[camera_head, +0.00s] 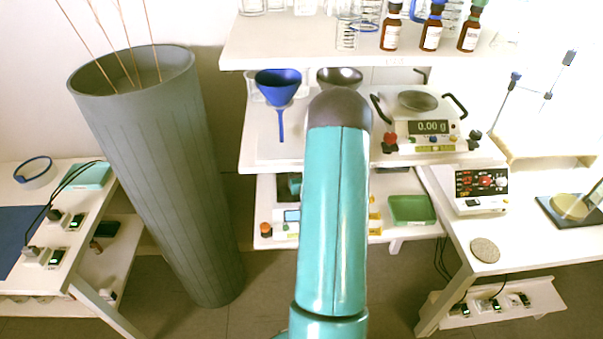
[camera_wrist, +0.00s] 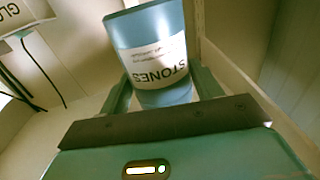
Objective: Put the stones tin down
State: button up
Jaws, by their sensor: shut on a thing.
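The stones tin (camera_wrist: 150,28) is a blue-grey cylinder with a white label reading "STONES" in the wrist view. It sits tilted in the picture between the two fingers of my gripper (camera_wrist: 160,92), which is shut on it. The tin's far end is at the top of the view and its lower part lies between the fingers. Whether the tin touches any surface below cannot be told. In the head view my arm covers the middle, and neither the gripper nor the tin shows.
In the wrist view a pale panel (camera_wrist: 232,62) stands close at right, and a white box (camera_wrist: 22,14) with dark cables is at upper left. The head view shows a bottle shelf (camera_head: 290,42), a scale (camera_head: 428,128), a tall grey bin (camera_head: 160,170) and a right table (camera_head: 510,235).

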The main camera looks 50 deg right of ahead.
jog(key=shift+w+f, duration=0.1)
jog(key=shift+f, duration=1.45)
jog(key=shift+f, duration=0.2)
jog(key=o, duration=1.5)
jog(key=shift+o, duration=0.2)
jog(key=shift+r, duration=0.1)
jog(key=v, duration=1.2)
